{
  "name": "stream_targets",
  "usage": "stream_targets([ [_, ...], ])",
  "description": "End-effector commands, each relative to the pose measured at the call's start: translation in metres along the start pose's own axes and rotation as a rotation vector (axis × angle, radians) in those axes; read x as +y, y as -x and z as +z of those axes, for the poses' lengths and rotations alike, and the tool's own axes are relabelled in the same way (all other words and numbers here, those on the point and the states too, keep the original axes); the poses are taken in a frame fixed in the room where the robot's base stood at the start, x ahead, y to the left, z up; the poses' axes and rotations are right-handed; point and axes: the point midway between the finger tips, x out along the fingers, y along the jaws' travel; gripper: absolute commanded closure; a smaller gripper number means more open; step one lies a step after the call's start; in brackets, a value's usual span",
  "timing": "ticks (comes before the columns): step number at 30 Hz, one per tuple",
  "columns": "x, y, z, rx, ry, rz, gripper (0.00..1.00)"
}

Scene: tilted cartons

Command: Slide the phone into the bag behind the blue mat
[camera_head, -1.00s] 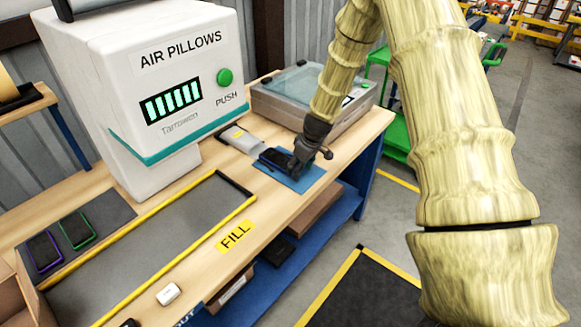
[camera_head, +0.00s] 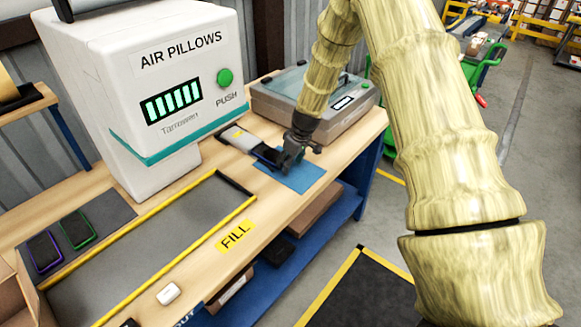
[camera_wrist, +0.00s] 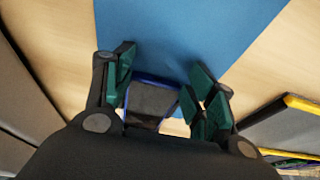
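The phone (camera_head: 265,153) is dark with a blue-violet edge. It lies at the far-left edge of the blue mat (camera_head: 302,177), its far end against the grey bag (camera_head: 241,138). I cannot tell how much of it is inside the bag. My gripper (camera_head: 286,166) is low over the mat at the phone's near end. In the wrist view the phone (camera_wrist: 153,100) shows between the spread fingers (camera_wrist: 163,68), with a gap visible on the right finger's side. My palm hides its lower part. The blue mat (camera_wrist: 180,30) shows bare beyond the fingertips.
A grey lidded machine (camera_head: 318,100) stands behind the mat, and the white air pillow machine (camera_head: 165,100) stands left of the bag. A yellow-edged grey tray area (camera_head: 150,245) fills the front left. Purple-edged (camera_head: 44,250) and green-edged (camera_head: 76,229) phones lie further left. The bench's right edge is close.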

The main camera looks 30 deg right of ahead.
Motion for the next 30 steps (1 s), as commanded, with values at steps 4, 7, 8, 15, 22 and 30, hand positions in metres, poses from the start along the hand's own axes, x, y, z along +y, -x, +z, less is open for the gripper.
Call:
stream_targets([
  [4,-0.0006,-0.0023,-0.0046,0.0,0.0,-0.001,0.46],
  [7,-0.0007,-0.0026,-0.0054,0.0,-0.001,-0.001,0.46],
  [8,-0.0007,-0.0026,-0.0054,0.0,-0.001,-0.001,0.46],
  [15,-0.0007,-0.0026,-0.0058,0.0,0.0,0.0,0.46],
  [22,-0.0005,-0.0029,-0.007,0.0,0.0,0.0,0.46],
  [30,0.0001,-0.0009,-0.0004,-0.001,0.0,0.0,0.46],
])
